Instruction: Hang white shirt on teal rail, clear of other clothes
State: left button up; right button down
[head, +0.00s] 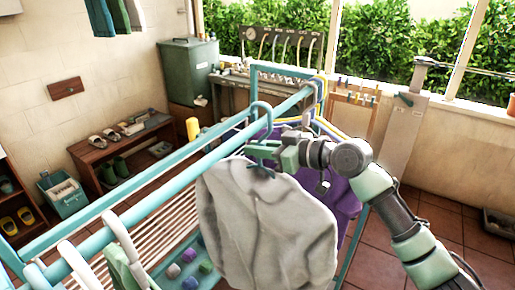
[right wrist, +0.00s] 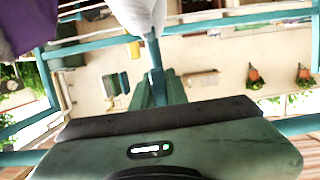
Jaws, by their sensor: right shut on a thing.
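The white shirt (head: 265,225) hangs upright from a teal hanger (head: 262,106) beside the teal rail (head: 180,172) in the head view. My right gripper (head: 265,152) is shut on the hanger just below its hook. The hook's curve overlaps the rail in the picture; I cannot tell whether it rests on it. The right wrist view shows my right gripper's fingers (right wrist: 156,88) closed, with part of the white shirt (right wrist: 140,12) beyond them. My left gripper is not in view.
A purple garment (head: 345,196) and several hangers (head: 322,95) crowd the rail's far end. White hangers (head: 122,240) hang at the near end. Between them, the rail has a bare stretch.

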jog(key=shift+f+b, duration=0.95)
jog(key=shift+f, duration=0.25)
jog(key=c, duration=1.3)
grip_release()
jog(key=shift+f, duration=0.15)
jog(key=s+d+b, duration=0.1)
jog(key=s+d, duration=0.1)
jog(key=d, duration=0.1)
jog(key=s+d, duration=0.2)
jog(key=d, duration=0.1)
jog(key=s+d+b, duration=0.1)
jog(key=s+d, duration=0.2)
jog(key=shift+s+d+b, duration=0.1)
jog(key=shift+d+b, duration=0.2)
jog(key=shift+d, duration=0.1)
